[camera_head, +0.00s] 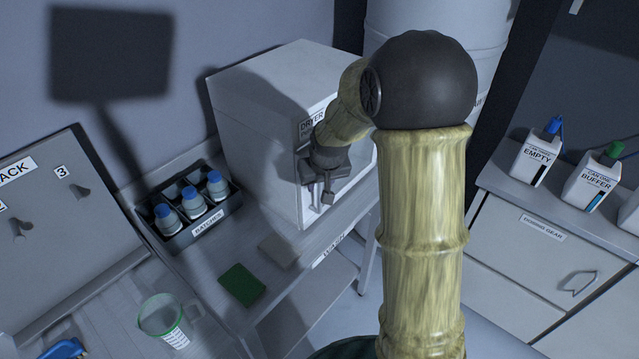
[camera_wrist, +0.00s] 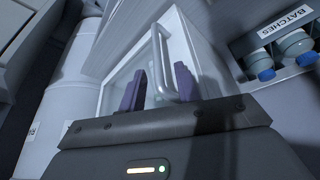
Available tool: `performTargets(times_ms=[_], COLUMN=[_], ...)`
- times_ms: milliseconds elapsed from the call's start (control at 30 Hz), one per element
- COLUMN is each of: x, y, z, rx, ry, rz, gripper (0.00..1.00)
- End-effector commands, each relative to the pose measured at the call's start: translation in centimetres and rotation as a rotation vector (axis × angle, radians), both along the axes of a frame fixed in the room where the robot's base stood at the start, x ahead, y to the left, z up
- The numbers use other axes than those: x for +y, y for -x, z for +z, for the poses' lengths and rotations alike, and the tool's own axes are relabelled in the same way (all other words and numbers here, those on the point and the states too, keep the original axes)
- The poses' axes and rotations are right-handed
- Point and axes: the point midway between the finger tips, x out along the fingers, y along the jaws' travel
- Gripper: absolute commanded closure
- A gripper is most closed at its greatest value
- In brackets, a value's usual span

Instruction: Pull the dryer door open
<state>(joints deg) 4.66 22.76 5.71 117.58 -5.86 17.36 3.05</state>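The dryer (camera_head: 265,120) is a pale box on the bench at the back, with a "DRYER" label on its front. Its door (camera_wrist: 190,60), with a light frame, fills the middle of the wrist view and looks shut. A pale bar handle (camera_wrist: 157,50) stands out from the door. My gripper (camera_head: 322,197) is at the dryer's front and hides much of the door in the head view. Its two purple fingers (camera_wrist: 160,88) are apart, with the handle between them in the picture. I cannot tell whether they touch it.
A dark "BATCHES" tray (camera_head: 232,212) with blue-capped bottles stands left of the dryer. A green pad (camera_head: 242,285) and a grey pad (camera_head: 279,250) lie on the bench before it. A cup (camera_head: 163,318) stands front left. A cabinet (camera_head: 530,245) with cans is at right.

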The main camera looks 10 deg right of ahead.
Motion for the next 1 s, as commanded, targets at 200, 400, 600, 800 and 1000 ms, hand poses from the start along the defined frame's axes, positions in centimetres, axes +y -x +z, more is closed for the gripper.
performTargets(times_ms=[200, 400, 600, 800, 1000], x=[0.0, -0.1, 0.0, 0.0, 0.0], y=[-0.7, -0.8, -0.8, -0.8, -0.8], z=[-1.7, -1.9, -1.9, -1.9, -1.8], rx=[0.001, -0.002, -0.001, -0.001, -0.001], ry=[0.0, 0.0, 0.0, 0.0, 0.0], rz=[-0.001, -0.002, -0.001, -0.001, 0.004], gripper=[0.67, 0.67, 0.89, 1.0, 1.0])
